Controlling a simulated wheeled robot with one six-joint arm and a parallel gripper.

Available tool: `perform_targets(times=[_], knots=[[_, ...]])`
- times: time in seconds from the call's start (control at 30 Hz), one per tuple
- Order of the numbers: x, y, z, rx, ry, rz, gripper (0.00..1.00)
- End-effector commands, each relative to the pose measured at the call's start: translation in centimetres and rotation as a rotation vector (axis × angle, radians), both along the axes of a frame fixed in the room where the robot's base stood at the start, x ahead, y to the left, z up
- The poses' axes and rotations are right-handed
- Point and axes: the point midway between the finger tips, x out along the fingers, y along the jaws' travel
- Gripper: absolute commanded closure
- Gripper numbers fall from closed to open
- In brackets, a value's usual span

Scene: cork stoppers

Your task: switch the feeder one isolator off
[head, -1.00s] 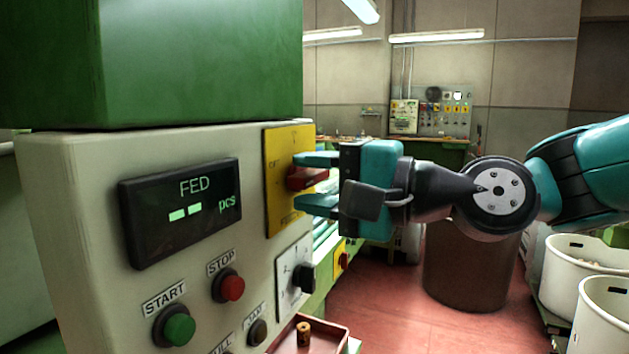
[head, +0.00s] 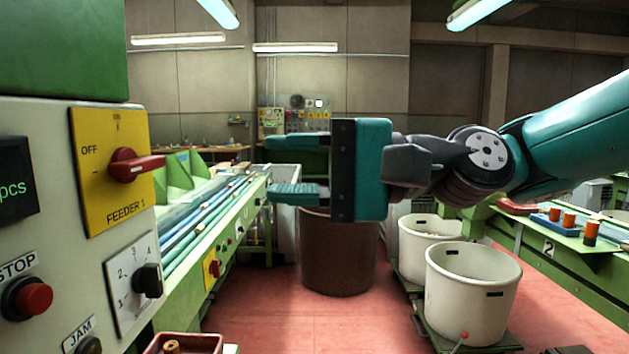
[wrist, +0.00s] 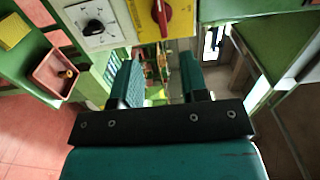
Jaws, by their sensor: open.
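The feeder one isolator is a yellow plate (head: 103,205) marked ON at the top, OFF at the left and FEEDER 1 below, on the machine's pale panel. Its red handle (head: 135,165) lies about level, with its grip end pointing right and its hub end towards the OFF side. In the wrist view the red handle (wrist: 163,18) and yellow plate (wrist: 185,25) show at the top edge. My gripper (head: 268,168) is open and empty, well to the right of the handle and clear of it.
Below the isolator are a black rotary selector (head: 148,281) and a red STOP button (head: 35,297). A red tray (head: 195,343) juts out under the panel. A brown barrel (head: 337,255) and white bins (head: 470,295) stand beyond. Red floor between is open.

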Motion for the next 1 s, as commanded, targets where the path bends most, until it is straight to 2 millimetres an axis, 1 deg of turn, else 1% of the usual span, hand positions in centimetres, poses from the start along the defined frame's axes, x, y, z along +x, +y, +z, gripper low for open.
perform_targets(times=[0.03,0.1,0.23,0.57,0.67,0.77,0.83,0.87,0.9,0.93,0.97,1.0], knots=[[0.1,-0.8,-0.6,0.001,-0.006,-0.004,0.6],[0.0,-1.5,-0.4,0.002,-0.005,-0.004,0.6],[-0.2,-2.3,-0.2,0.0,-0.003,-0.001,0.6],[-0.2,-2.5,0.0,-0.001,-0.002,0.001,0.6],[-0.5,-2.3,-0.4,-0.043,-0.029,-0.005,0.6],[-1.6,-2.1,-2.5,-0.214,-0.13,-0.014,0.6],[-2.9,-2.8,-5.1,-0.407,-0.236,0.002,0.6],[-3.6,-3.4,-6.4,-0.499,-0.28,0.02,0.6],[-4.7,-4.4,-8.2,-0.62,-0.333,0.056,0.6],[-5.5,-5.4,-9.4,-0.707,-0.367,0.087,0.6],[-6.4,-6.5,-10.6,-0.789,-0.397,0.126,0.6],[-7.6,-8.0,-12.0,-0.887,-0.428,0.18,0.6]])
